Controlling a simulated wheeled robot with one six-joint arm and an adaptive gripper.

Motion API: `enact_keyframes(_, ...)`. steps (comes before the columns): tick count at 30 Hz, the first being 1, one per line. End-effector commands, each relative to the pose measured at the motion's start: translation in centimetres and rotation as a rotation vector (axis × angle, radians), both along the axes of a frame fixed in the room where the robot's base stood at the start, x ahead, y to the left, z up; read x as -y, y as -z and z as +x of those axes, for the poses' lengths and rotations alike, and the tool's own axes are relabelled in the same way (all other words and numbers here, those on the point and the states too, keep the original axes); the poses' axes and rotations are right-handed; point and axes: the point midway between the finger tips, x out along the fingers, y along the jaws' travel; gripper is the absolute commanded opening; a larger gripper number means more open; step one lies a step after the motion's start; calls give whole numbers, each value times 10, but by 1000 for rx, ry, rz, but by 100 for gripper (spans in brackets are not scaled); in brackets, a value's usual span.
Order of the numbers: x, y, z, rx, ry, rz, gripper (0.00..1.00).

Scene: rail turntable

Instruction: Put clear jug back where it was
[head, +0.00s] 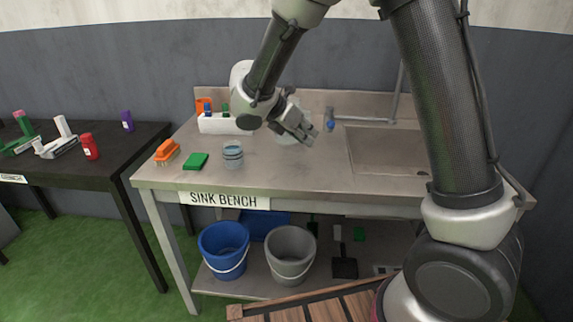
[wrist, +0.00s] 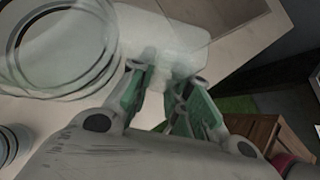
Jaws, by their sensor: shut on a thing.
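The clear jug (wrist: 62,88) is large, round and see-through at the upper left of the wrist view. A translucent part at its side lies between the fingertips of my gripper (wrist: 172,72), which seems to be shut on it. In the head view my gripper (head: 303,132) is over the middle of the sink bench (head: 300,172), left of the sink. The jug (head: 285,130) shows there only faintly, partly hidden behind the gripper. I cannot tell whether its base touches the bench.
A clear ringed container (head: 232,154) stands left of my gripper, beside a green sponge (head: 195,161) and an orange brush (head: 167,151). A white caddy (head: 218,124) is at the back. The bench front is clear.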

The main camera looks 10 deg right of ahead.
Motion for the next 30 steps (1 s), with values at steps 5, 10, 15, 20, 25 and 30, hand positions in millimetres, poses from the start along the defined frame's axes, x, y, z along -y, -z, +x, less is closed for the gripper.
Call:
enact_keyframes(5,1,5,0,54,11,26,0)
enact_keyframes(10,0,37,0,61,11,30,0)
enact_keyframes(15,0,60,0,64,11,32,0)
enact_keyframes(20,1,82,0,62,11,31,0)
enact_keyframes(25,0,100,0,64,11,32,0)
enact_keyframes(30,0,100,0,65,11,33,0)
